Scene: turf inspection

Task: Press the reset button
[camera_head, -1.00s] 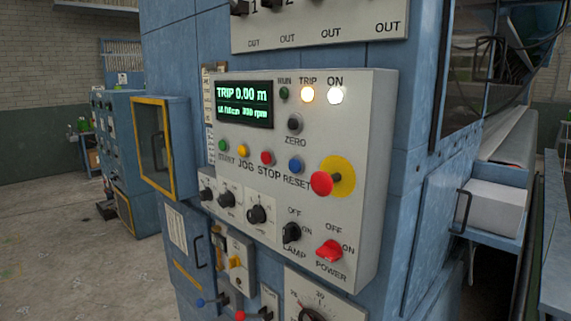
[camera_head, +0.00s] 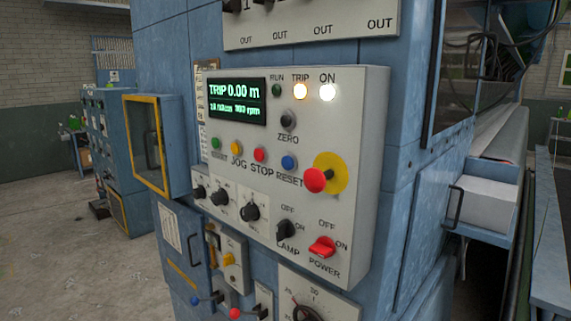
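The blue reset button (camera_head: 289,162) sits on the sloped grey control panel (camera_head: 352,120), just above the RESET label. It is the rightmost of a row of small buttons, left of a red mushroom button (camera_head: 316,180) on a yellow disc. The green display (camera_head: 238,101) reads TRIP 0.00 m. Neither of my grippers shows in the head view.
Start, jog and stop buttons (camera_head: 259,154) lie left of reset, with the ZERO knob (camera_head: 288,120) above. Rotary knobs and the red power switch (camera_head: 322,246) lie below. A yellow-framed box (camera_head: 147,145) juts out at left. An open drawer (camera_head: 487,207) sticks out at right.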

